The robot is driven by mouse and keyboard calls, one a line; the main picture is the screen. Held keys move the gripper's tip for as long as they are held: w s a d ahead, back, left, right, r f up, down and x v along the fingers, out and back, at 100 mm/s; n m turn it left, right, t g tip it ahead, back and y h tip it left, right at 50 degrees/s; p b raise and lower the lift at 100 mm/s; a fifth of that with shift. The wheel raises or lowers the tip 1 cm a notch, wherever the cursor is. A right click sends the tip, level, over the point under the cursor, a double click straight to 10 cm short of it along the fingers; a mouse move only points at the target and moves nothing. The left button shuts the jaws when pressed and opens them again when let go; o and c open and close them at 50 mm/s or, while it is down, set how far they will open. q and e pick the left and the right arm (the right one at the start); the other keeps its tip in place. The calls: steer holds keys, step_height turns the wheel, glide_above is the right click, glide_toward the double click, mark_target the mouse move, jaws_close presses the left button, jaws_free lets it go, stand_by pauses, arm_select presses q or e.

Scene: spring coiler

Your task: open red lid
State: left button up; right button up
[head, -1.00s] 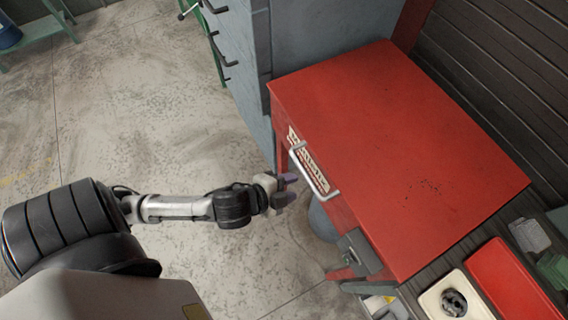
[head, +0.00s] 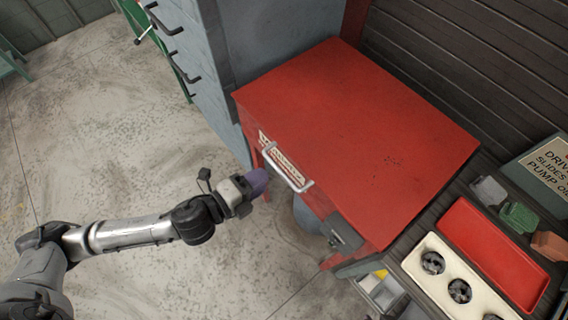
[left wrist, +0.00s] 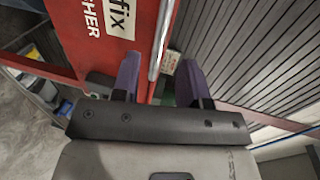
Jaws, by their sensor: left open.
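The red lid (head: 355,130) is a large flat panel lying shut on top of the red cabinet. A silver bar handle (head: 288,170) runs along its front edge beside a white label. My left gripper (head: 262,182), with purple fingers, is just left of the handle. In the left wrist view the open fingers (left wrist: 157,65) point toward the cabinet front, and the handle (left wrist: 162,40) lines up between them. I cannot tell whether they touch it. My right gripper is out of view.
A grey drawer cabinet (head: 205,60) stands behind and left of the red one. At the right are a red tray (head: 490,255), a cream holder with round holes (head: 450,275) and small bins. A grey latch box (head: 341,235) is on the front. Open floor lies left.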

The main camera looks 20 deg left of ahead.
arm_select(q)
steer(key=b+x, duration=0.1)
steer(key=x, duration=0.7)
steer(key=shift+w, duration=0.2)
steer(key=shift+d, duration=0.1)
steer(key=shift+f, duration=0.15)
jaws_close()
